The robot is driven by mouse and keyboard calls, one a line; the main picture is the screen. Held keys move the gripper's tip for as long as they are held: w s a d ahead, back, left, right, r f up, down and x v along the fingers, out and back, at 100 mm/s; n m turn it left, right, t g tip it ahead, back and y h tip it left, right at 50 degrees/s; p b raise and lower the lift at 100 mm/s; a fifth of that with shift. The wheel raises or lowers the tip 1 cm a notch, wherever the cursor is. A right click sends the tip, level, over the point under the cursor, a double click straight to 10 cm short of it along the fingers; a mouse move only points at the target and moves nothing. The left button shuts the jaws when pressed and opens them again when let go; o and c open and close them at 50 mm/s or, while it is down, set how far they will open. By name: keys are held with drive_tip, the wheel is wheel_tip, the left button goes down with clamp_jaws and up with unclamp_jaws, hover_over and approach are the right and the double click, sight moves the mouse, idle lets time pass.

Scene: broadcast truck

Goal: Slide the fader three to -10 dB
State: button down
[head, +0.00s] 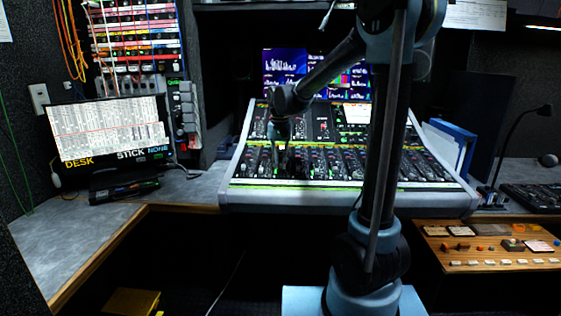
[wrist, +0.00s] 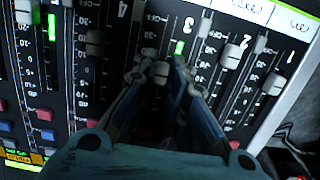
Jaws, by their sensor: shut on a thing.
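In the wrist view the fader three cap (wrist: 159,72), a pale knob on its slot, sits between the fingertips of my gripper (wrist: 160,70). The fingers are shut on it from both sides. In the head view my gripper (head: 280,162) reaches down onto the left part of the mixing console (head: 345,196); the cap is too small to make out there.
In the wrist view the fader four cap (wrist: 95,42) is to the left, and the fader two cap (wrist: 231,55) and fader one cap (wrist: 272,84) are to the right, close to the fingers. A wooden button panel (head: 490,245) is at right.

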drive_tip(key=c, duration=1.6)
unclamp_jaws()
wheel_tip(320, 180, up, 12)
drive_tip(key=shift+w, duration=0.1)
drive_tip(key=s+d+f+t, duration=0.1)
drive_tip(key=s+d+f, duration=0.6)
drive_tip(key=s+d, duration=0.3)
drive_tip(key=s+d+f+t, duration=0.1)
drive_tip(key=s+d+f, duration=0.6)
drive_tip(key=s, duration=0.4)
drive_tip(key=s+d+f, duration=0.4)
drive_tip(key=s+f, duration=0.3)
drive_tip(key=f, duration=0.1)
drive_tip(key=shift+s+d+f+n, duration=0.15)
drive_tip(key=shift+s+d+n, duration=0.1)
drive_tip(key=shift+d+n, duration=0.05)
